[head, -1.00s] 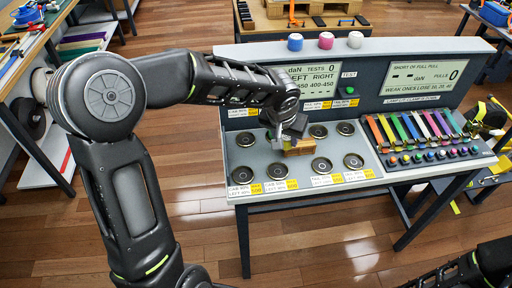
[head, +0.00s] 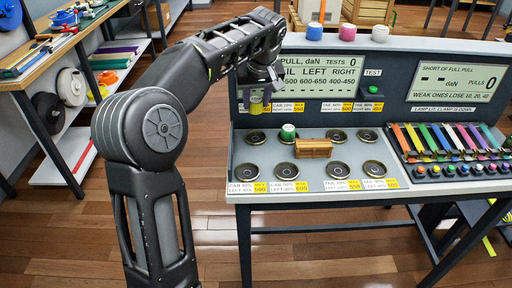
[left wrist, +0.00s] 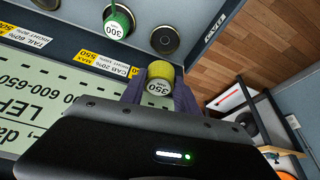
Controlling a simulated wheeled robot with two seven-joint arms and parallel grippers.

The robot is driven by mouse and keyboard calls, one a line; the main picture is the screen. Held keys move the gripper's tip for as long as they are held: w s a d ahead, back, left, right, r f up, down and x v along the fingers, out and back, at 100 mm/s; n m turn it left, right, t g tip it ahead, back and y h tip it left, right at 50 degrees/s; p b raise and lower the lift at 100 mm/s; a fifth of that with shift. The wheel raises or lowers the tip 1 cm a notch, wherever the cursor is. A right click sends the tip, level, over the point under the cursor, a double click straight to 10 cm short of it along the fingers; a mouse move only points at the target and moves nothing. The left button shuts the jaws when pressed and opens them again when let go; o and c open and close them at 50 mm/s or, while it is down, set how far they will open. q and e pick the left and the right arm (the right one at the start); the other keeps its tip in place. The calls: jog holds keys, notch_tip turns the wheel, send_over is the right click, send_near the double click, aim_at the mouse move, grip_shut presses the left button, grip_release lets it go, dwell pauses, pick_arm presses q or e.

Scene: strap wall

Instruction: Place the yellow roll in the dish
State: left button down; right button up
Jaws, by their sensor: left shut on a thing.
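My left gripper (head: 262,92) is shut on the yellow roll (head: 256,106) and holds it above the back left of the bench, in front of the display panel. In the left wrist view the yellow roll (left wrist: 160,72), marked 350, sits between the two fingers (left wrist: 160,88). Several round dark dishes with brass rims are set in the bench top. The back left dish (head: 256,136) is empty and lies below the roll. It also shows in the left wrist view (left wrist: 165,40). My right gripper is out of view.
A green roll (head: 288,132), marked 300, stands in the back dish right of the empty one. A wooden block-like box (head: 313,148) sits between the dish rows. Coloured straps (head: 440,137) fill the right side. The upright panel (head: 320,75) is close behind my gripper.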

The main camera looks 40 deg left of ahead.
pick_arm(q)
jog(key=shift+r, duration=0.1)
send_over(255, 137)
jog(key=s+d, duration=0.1)
jog(key=shift+d+f, duration=0.1)
jog(key=shift+f, duration=3.05)
jog(key=shift+f, duration=0.1)
jog(key=shift+f+b, duration=0.3)
jog(key=shift+f, duration=1.5)
jog(key=shift+f, duration=0.2)
jog(key=c, duration=0.9)
grip_release()
jog(key=shift+r, duration=0.1)
